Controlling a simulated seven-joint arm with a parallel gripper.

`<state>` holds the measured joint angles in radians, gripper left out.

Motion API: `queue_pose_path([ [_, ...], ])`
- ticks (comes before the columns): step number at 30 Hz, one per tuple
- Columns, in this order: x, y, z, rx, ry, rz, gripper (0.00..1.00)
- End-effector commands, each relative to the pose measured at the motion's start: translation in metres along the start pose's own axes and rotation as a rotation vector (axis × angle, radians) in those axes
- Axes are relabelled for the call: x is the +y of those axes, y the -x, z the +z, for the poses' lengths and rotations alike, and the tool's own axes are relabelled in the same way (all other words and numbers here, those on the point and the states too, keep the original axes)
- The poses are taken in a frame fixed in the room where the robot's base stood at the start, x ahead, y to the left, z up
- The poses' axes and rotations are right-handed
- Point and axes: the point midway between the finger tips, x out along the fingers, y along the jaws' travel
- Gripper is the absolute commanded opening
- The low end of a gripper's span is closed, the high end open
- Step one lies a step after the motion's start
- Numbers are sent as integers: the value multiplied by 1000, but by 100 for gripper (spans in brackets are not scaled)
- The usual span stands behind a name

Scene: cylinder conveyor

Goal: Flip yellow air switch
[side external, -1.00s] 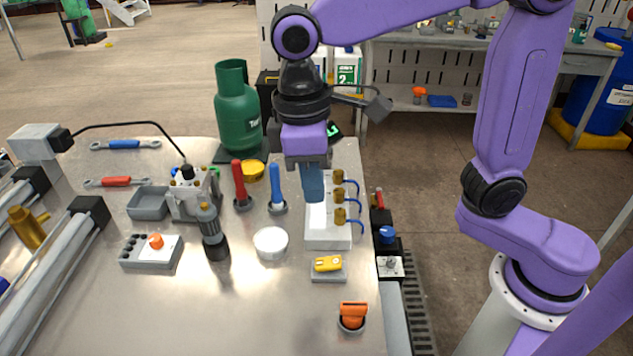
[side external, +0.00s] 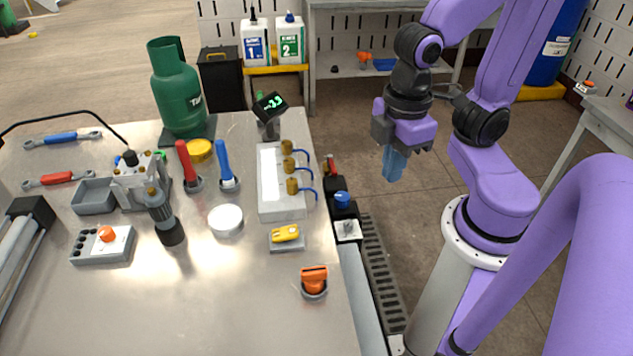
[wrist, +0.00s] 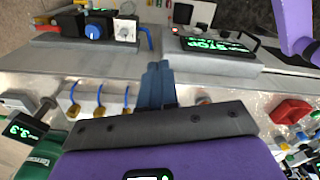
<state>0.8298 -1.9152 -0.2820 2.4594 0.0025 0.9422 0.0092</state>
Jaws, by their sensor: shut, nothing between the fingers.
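The yellow air switch (side external: 286,233) sits on a small grey base near the right edge of the metal table, in front of the white block with brass valves. I cannot pick it out in the wrist view. My gripper (side external: 393,165) has blue fingers pointing down, closed together and empty. In the side view it appears to the right of the table, over the floor side and apart from the switch. In the wrist view the closed fingers (wrist: 157,85) point toward the table edge, and the gripper body covers part of the table.
A white block (side external: 272,205) carries brass valves with blue handles. An orange knob (side external: 314,280) stands nearer the front. Red (side external: 187,165) and blue (side external: 226,166) levers stand left. A blue knob (side external: 342,199) lies beyond the table edge. The front of the tabletop is largely clear.

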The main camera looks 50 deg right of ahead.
Motion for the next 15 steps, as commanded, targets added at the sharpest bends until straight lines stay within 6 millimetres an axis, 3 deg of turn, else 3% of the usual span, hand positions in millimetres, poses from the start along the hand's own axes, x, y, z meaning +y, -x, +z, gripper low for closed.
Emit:
queue_pose_path([
  [2, -3, -3, 10, 5, 12, 0, 0],
  [3, -4, -4, 13, 6, 17, 0, 6],
  [7, -4, -4, 12, 3, 19, 1, 49],
  [8, -3, -3, 8, -1, 17, 1, 53],
  [15, 15, 14, -45, -69, -33, 1, 53],
])
